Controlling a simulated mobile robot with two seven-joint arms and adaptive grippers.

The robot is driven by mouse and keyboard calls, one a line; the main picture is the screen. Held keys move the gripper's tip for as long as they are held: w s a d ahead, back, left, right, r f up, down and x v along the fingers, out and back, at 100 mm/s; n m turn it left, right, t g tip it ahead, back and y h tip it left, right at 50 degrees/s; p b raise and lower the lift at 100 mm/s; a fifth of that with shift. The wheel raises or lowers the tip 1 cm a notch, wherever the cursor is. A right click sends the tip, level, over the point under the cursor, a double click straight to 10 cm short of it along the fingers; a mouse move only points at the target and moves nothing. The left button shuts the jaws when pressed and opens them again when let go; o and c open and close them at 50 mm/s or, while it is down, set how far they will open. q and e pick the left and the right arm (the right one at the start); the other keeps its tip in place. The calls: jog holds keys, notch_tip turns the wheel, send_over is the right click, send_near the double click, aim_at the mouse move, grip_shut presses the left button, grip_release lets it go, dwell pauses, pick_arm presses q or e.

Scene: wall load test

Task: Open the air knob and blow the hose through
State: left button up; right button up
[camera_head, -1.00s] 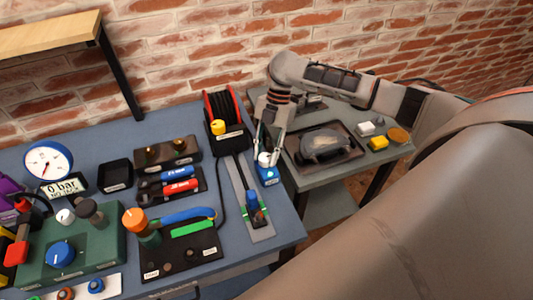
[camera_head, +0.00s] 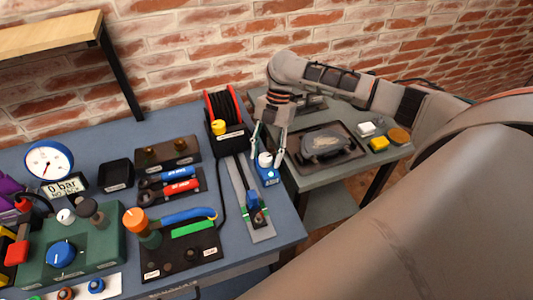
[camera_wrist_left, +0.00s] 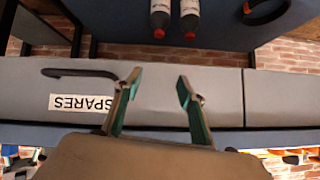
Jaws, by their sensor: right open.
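My right gripper (camera_head: 266,157) is open, its fingers pointing down on either side of a white knob (camera_head: 265,160) on a small blue block (camera_head: 267,174) at the table's right edge. I cannot tell whether they touch it. A black hose reel (camera_head: 223,108) with red sides and a yellow end stands just left of it. Other knobs show at the left: a large blue knob (camera_head: 62,254) on a green box and an orange knob (camera_head: 134,217). The labels do not show which is the air knob. My left gripper (camera_wrist_left: 181,84) is open and empty in the left wrist view.
A gauge (camera_head: 49,161) stands above a display (camera_head: 64,187) reading 0 bar. Blue and red tools (camera_head: 178,187) lie mid-table. A grey side table (camera_head: 350,172) bears a dark tray. The left wrist view shows a drawer front labelled SPARES (camera_wrist_left: 80,103) and two bottles (camera_wrist_left: 160,18).

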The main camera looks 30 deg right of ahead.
jog(key=v, duration=1.2)
dwell(0.3)
